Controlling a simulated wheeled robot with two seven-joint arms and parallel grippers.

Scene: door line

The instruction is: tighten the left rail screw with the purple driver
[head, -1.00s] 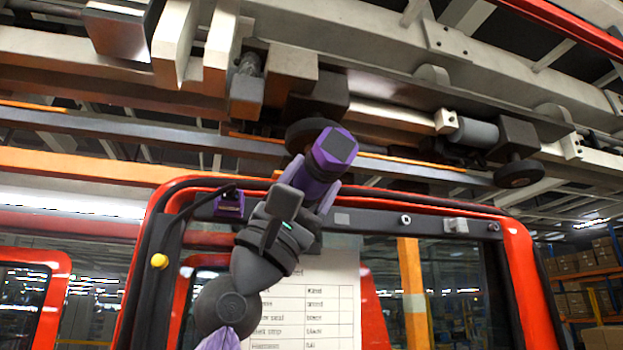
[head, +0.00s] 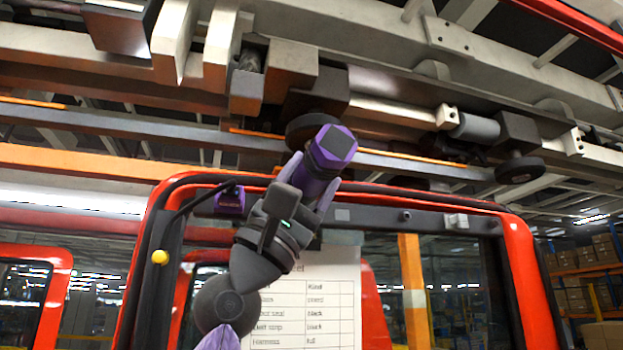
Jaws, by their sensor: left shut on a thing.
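The driver's tip is hidden. A small dark round fitting (head: 405,216), perhaps a screw, sits on the dark bar across the door top, right of the gripper. Another (head: 493,227) sits near the bar's right end. I cannot tell which is the left rail screw; it may be hidden behind the arm or driver. My right gripper is not in view.
A red door frame (head: 519,270) surrounds a window with a printed sheet (head: 340,300). A purple block (head: 230,203) sits at its upper left, a yellow knob (head: 160,257) below. The overhead beam, with a dark wheel (head: 519,170) at right, runs close above the driver.

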